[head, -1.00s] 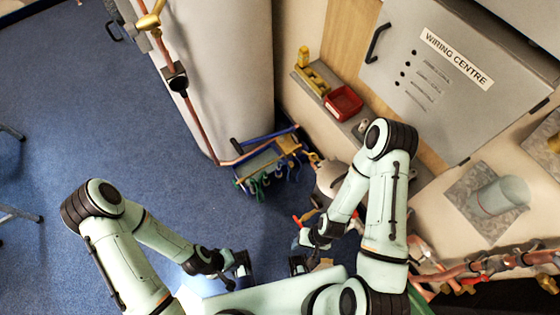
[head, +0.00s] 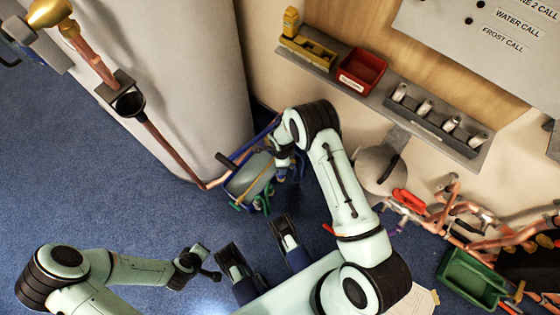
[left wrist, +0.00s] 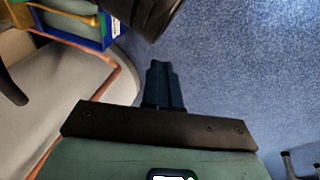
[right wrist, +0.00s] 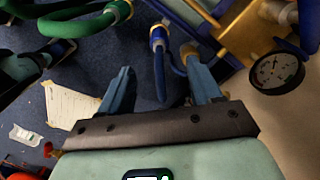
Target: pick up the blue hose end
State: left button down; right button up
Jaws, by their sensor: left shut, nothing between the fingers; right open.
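The blue hose end (right wrist: 158,42) shows in the right wrist view as a dark blue hose with a pale and brass-coloured fitting at its upper end. It hangs from the frame of a blue caddy. My right gripper (right wrist: 157,64) is open, with its two fingers on either side of the blue hose; I see no clear contact. My left gripper (left wrist: 163,70) is shut and empty over the blue floor, away from the hose.
A round gauge (right wrist: 278,72) and brass block are right of the hose. A green hose (right wrist: 75,25) loops at the left. A paper tag (right wrist: 72,105) lies below it. The white cylinder (head: 190,80) and wall shelf (head: 385,100) border the caddy.

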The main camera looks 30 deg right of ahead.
notch_tip(320, 180, down, 6)
jog(key=shift+s+f+b, duration=0.1)
jog(key=shift+f+b, duration=0.05)
jog(key=shift+b, duration=0.7)
notch_tip(320, 180, down, 5)
jog(key=shift+f+b, duration=0.15)
jog(key=shift+b, duration=0.95)
jog(key=shift+f, duration=0.25)
pick_arm(q)
jog(key=s+a+f+g, duration=0.1)
jog(key=s+f+g, duration=0.1)
jog(key=s+f, duration=0.4)
jog(key=shift+s+a+f+g, duration=0.25)
jog(key=shift+a+f+g, duration=0.05)
jog(key=shift+f, duration=0.15)
pick_arm(e)
jog(key=shift+c, duration=0.3)
grip_shut()
jog(key=shift+r, duration=0.15)
